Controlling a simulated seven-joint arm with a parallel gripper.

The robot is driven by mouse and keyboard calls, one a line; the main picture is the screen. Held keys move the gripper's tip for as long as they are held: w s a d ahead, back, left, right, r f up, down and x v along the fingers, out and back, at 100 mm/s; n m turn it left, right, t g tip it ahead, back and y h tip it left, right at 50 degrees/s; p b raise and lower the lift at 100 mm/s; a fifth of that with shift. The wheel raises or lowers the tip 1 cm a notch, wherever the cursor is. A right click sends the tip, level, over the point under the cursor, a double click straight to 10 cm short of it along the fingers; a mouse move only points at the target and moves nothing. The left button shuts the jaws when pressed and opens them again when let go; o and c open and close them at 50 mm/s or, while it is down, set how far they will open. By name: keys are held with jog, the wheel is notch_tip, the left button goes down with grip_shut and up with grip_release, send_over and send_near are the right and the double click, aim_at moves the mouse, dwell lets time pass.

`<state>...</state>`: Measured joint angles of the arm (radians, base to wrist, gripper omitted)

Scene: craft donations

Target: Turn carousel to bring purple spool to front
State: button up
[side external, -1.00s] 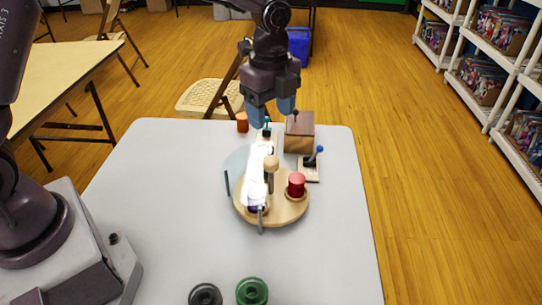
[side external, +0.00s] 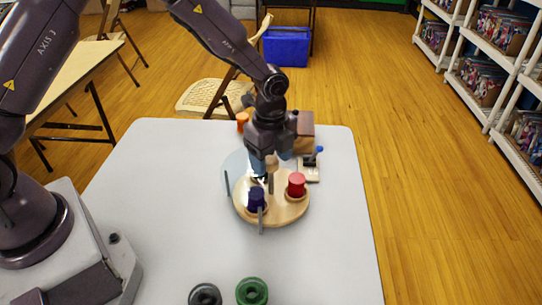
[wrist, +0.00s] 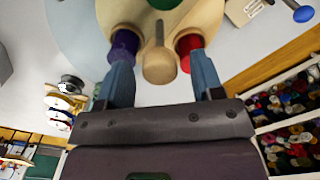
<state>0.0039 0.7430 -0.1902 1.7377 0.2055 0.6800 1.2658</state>
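The round wooden carousel (side external: 283,213) sits on the grey table. The purple spool (side external: 257,202) stands on its near left part, behind a thin grey post (side external: 261,222); it also shows in the wrist view (wrist: 123,44). The red spool (side external: 296,184) stands on the right part and shows in the wrist view (wrist: 187,45). A wooden knob (wrist: 160,66) on a post shows between the two spools in the wrist view; the gripper hides its top in the side view. My gripper (side external: 271,164) is open over the carousel, its blue fingers on either side of the knob in the wrist view.
A wooden box (side external: 305,128) and a lever base with a blue ball (side external: 319,149) stand behind right. An orange cylinder (side external: 242,122) is at the back. A green ring (side external: 252,291) and a black ring (side external: 205,294) lie at the front. The table's right front is clear.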

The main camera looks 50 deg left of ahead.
grip_shut()
jog(key=shift+n, duration=0.5)
jog(key=shift+r+n, duration=0.1)
jog(key=shift+n, duration=11.3)
